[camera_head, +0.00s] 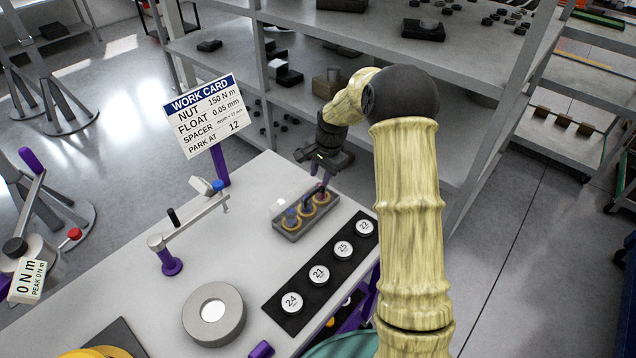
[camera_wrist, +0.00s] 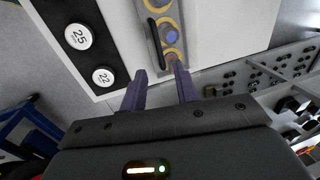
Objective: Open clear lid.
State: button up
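A small grey tray (camera_head: 292,232) stands on the white bench, with gold rings and blue-topped pieces in it. I cannot tell whether a fingertip touches the tray.
A black strip (camera_head: 305,296) with several numbered discs lies in front of the tray. A grey round part (camera_head: 213,313) and a purple-based arm stand (camera_head: 171,264) are left of it. A work card (camera_head: 205,115) stands behind. Metal shelves (camera_head: 420,45) rise beyond the bench.

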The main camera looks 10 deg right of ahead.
aim_at(317, 190)
jog(key=f, duration=0.2)
jog(key=f+p, duration=0.1)
jog(key=f, duration=0.1)
jog(key=w+f, duration=0.1)
jog(key=shift+a+f, duration=0.3)
jog(key=shift+f, duration=0.1)
grip_shut()
